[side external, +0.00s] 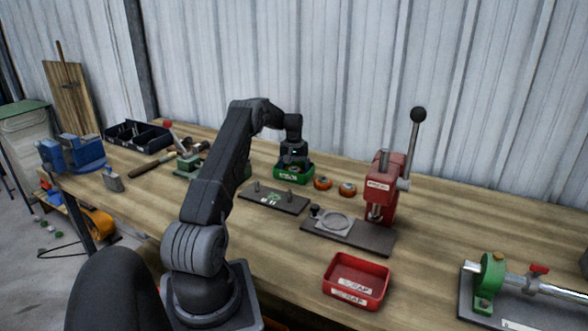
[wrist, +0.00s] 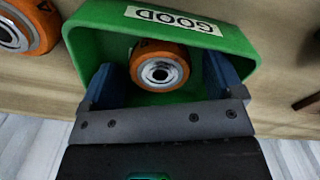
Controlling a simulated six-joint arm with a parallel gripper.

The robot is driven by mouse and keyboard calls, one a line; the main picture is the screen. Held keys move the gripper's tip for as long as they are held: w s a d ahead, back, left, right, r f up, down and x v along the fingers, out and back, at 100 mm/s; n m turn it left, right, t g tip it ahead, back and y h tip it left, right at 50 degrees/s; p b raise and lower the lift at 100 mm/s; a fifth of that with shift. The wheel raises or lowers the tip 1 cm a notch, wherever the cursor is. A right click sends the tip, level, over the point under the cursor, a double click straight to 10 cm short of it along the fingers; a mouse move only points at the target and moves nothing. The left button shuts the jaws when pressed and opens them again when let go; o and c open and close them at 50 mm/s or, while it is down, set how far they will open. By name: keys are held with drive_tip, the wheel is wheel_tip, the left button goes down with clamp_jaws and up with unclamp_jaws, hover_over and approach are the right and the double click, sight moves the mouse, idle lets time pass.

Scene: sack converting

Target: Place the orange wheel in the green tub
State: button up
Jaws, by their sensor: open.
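The green tub (side external: 293,178) stands toward the back of the bench, below my gripper (side external: 295,160). It also fills the middle of the wrist view (wrist: 82,52) and bears a GOOD label. An orange wheel (wrist: 160,68) with a metal hub lies inside the tub. My gripper's blue fingers are open in the tub, one on each side of that wheel, with gaps showing. Two more orange wheels stand on the bench right of the tub, a nearer one (side external: 322,184) and a farther one (side external: 347,189). One shows at the wrist view's left edge (wrist: 22,27).
A dark plate with pegs (side external: 274,199) lies in front of the tub. A red lever press (side external: 381,190) stands right of the wheels. A red SCAP-labelled tray (side external: 357,281) is near the front edge. A black bin (side external: 137,136) stands back left.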

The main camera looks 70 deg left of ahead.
sight(294, 169)
drive_tip(key=shift+r, duration=0.1)
wheel_tip(294, 169, up, 12)
drive_tip(key=w+d+r+m+t, duration=0.15)
drive_tip(key=d+r, duration=0.35)
drive_tip(key=d, duration=0.5)
drive_tip(key=w+d+r+m+y, duration=0.1)
drive_tip(key=w+d+r+m, duration=0.3)
drive_tip(key=d, duration=0.5)
drive_tip(key=w+d+r+m+t, duration=0.1)
drive_tip(key=d+r, duration=0.5)
drive_tip(key=d, duration=0.4)
drive_tip(key=s+d+m+t, duration=0.15)
drive_tip(key=s+d, duration=0.25)
drive_tip(key=d, duration=0.4)
drive_tip(key=s+d+m, duration=0.2)
drive_tip(key=s+d, duration=0.3)
drive_tip(key=d, duration=0.3)
drive_tip(key=s+d+f+m+t+h, duration=0.1)
drive_tip(key=s+d+f+m, duration=0.3)
drive_tip(key=s+d, duration=0.5)
drive_tip(key=shift+s+f+t, duration=0.25)
drive_tip(key=shift+s+t, duration=0.05)
drive_tip(key=shift+s, duration=0.5)
